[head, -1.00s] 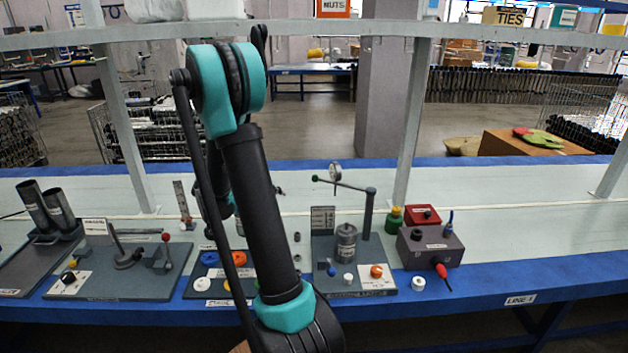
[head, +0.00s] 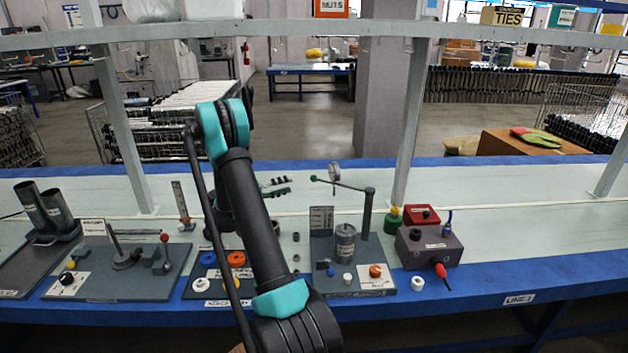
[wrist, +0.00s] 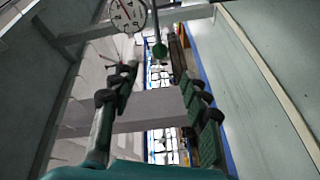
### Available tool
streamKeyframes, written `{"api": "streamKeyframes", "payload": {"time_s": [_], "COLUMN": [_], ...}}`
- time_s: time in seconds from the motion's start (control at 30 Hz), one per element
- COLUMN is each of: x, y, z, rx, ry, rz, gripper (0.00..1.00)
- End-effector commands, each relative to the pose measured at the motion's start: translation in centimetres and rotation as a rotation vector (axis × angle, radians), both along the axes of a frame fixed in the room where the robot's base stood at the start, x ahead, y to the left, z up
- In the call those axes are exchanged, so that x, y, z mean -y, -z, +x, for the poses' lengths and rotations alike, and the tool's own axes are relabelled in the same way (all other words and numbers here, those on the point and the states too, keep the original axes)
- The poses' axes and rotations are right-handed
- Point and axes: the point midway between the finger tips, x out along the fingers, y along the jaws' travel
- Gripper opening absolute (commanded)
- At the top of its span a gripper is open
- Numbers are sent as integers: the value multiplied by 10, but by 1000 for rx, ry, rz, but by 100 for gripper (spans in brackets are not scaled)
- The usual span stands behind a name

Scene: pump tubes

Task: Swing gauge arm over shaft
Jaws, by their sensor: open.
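The gauge arm is a thin bar (head: 350,186) on a dark upright post (head: 369,212), reaching left to a green knob (head: 314,178). A round dial gauge (head: 334,172) sits on the bar near that end. Below stands a grey labelled cylinder (head: 345,242); I cannot tell which part is the shaft. My gripper (head: 287,186) is open and empty, a little left of the knob and apart from it. In the wrist view, the green knob (wrist: 159,50) shows beyond and between the open fingers (wrist: 157,82), with the dial (wrist: 128,14) at upper left.
A grey box with a red button (head: 440,266) and a green-yellow piece (head: 394,218) stand right of the gauge fixture. A white upright (head: 404,130) rises behind it. Left are a plate with a red-knobbed lever (head: 165,238) and two tubes (head: 55,205). The bench behind is clear.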

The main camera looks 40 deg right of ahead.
Motion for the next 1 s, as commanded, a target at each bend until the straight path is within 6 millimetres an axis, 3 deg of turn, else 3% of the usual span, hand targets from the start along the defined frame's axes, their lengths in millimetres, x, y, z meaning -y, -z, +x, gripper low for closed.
{"api": "streamKeyframes", "payload": {"time_s": [0.5,0.7,1.0], "x": [99,120,125], "y": [0,0,0], "z": [-14,-16,-17], "rx": [0,0,-1], "ry": [2,0,-2], "rz": [1,1,2], "gripper": [46,46,46]}}
